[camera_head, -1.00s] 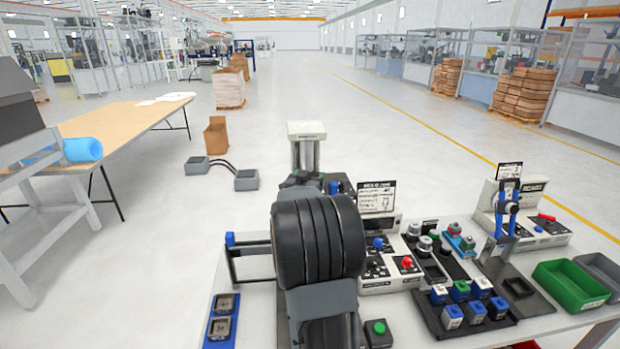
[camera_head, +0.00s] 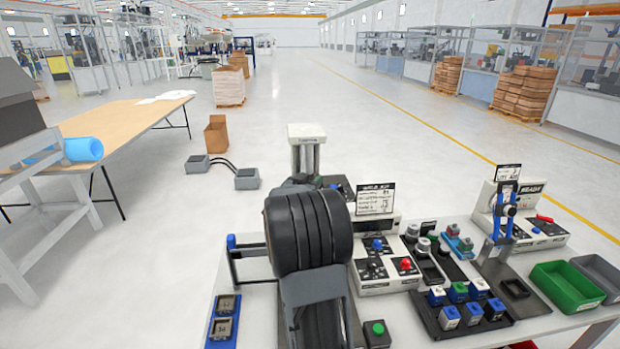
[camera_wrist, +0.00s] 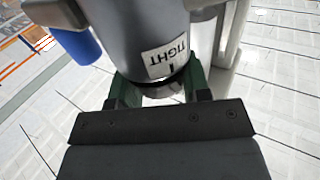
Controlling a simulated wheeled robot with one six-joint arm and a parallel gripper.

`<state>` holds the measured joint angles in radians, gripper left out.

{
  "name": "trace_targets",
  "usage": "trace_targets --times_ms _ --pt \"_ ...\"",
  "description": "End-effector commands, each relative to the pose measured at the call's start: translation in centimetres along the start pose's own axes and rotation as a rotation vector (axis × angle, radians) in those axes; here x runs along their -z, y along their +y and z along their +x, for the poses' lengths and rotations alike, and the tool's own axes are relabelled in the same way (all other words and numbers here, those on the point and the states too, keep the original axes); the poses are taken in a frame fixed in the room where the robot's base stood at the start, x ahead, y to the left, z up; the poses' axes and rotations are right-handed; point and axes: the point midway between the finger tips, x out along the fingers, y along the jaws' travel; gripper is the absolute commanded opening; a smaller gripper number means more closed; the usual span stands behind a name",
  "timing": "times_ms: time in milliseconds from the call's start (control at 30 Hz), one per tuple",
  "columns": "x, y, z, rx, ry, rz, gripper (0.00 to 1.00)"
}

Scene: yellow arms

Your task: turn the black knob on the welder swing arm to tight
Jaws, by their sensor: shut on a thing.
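In the wrist view the grey cylinder of the welder swing arm (camera_wrist: 135,25) carries a white label (camera_wrist: 165,60) reading TIGHT, upside down, with a short black mark by it. The black knob (camera_wrist: 183,77) shows only as a dark edge under the cylinder, between the green fingers of my gripper (camera_wrist: 158,88). My gripper is shut on it. The knob's own pointer cannot be made out. In the head view my thick black arm hides the gripper and knob; a white-topped column (camera_head: 306,150) stands behind it.
A blue cylinder (camera_wrist: 76,38) hangs close to the left of the fingers.

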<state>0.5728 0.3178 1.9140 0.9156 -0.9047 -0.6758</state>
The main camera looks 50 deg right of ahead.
Motion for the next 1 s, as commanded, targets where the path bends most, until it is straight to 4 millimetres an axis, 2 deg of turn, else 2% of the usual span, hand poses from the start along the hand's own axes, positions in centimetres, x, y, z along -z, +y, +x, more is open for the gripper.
trace_targets --times_ms 200,233,500,767,867,1000 --pt "0.0 0.0 0.0 -0.001 0.003 -0.001 0.2" --pt "0.0 0.0 0.0 -0.001 0.003 -0.001 0.44" --pt "0.0 0.0 0.0 0.001 0.002 -0.001 0.69" --pt "0.0 0.0 -0.2 0.002 0.002 0.0 0.69" --pt "-0.1 -0.1 -1.0 0.002 0.003 0.001 0.69" --pt "-0.2 -0.1 -3.3 0.005 0.002 0.001 0.69"
